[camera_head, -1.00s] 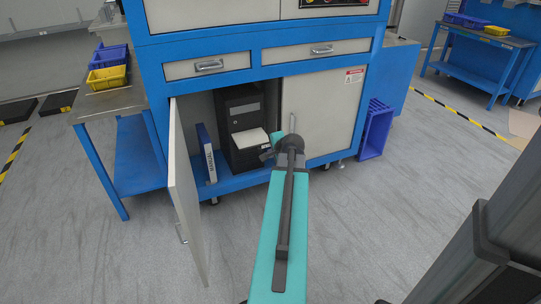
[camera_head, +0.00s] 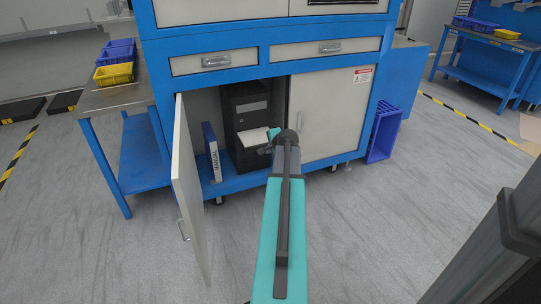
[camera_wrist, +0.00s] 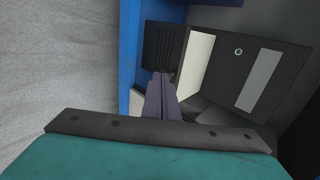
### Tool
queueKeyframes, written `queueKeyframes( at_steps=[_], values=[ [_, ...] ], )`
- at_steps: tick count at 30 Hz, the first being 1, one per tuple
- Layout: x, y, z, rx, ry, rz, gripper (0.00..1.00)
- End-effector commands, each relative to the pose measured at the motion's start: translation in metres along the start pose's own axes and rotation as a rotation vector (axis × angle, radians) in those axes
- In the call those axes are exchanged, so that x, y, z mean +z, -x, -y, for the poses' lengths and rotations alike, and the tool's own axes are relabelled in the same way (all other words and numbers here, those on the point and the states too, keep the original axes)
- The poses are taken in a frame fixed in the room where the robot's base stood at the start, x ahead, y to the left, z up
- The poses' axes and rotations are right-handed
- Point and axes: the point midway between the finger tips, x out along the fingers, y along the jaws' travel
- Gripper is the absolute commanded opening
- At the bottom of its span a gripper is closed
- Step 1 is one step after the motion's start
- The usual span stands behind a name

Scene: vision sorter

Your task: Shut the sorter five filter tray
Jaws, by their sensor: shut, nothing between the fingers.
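The filter tray (camera_head: 253,137) is a pale tray that sticks out from the front of a black unit (camera_head: 248,103) inside the blue cabinet. In the wrist view the tray (camera_wrist: 197,62) shows as a white strip against the dark unit front (camera_wrist: 230,75). My gripper (camera_head: 264,150) is at the right front of the tray, partly hidden by my wrist. In the wrist view the fingers (camera_wrist: 161,78) are together and empty, close to the tray; I cannot tell whether they touch it.
The left cabinet door (camera_head: 187,185) stands open; the right door (camera_head: 328,115) is shut. A manual binder (camera_head: 212,152) stands left of the unit. A blue crate (camera_head: 384,132) is at the right. A side table (camera_head: 115,97) with bins is at the left. The floor in front is clear.

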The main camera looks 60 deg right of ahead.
Motion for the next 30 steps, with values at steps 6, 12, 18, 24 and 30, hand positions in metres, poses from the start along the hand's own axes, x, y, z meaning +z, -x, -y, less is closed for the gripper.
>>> queueKeyframes(
  at_steps=[6, 12, 18, 24, 30],
  values=[
    [0.001, -0.004, 0.004, 0.0, 0.0, 0.001, 0.0],
    [0.001, -0.004, 0.004, 0.0, 0.0, 0.001, 0.0],
    [0.002, -0.006, 0.006, 0.0, 0.001, 0.002, 0.0],
    [0.001, -0.015, 0.017, 0.001, 0.001, 0.003, 0.0],
    [0.0, -0.03, 0.03, 0.001, 0.0, 0.002, 0.0]
  ],
)
